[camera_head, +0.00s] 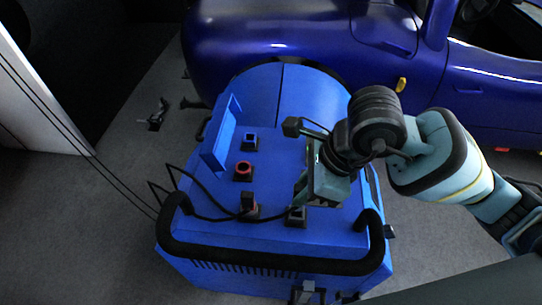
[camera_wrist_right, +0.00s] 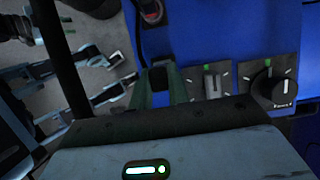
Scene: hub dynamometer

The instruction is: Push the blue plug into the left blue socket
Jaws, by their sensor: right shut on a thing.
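The blue machine (camera_head: 225,228) carries a square blue socket (camera_head: 250,138) on its top, left of centre. My right gripper (camera_head: 299,203) points down over the machine's near part, low beside a dark square holder (camera_head: 296,217). In the right wrist view its fingers are shut on a dark plug (camera_wrist_right: 158,78), with a cable running to it. The plug's blue colour does not show, and the fingers hide most of it. I cannot tell whether it still touches the holder. My left gripper is not in view.
A red round socket (camera_head: 244,170) lies nearer than the blue one. A red plug (camera_head: 249,204) with a black cable stands left of my gripper. An upright blue panel (camera_head: 221,134) borders the sockets on the left. A black bar (camera_head: 270,259) edges the front. Knobs (camera_wrist_right: 272,85) show in the right wrist view.

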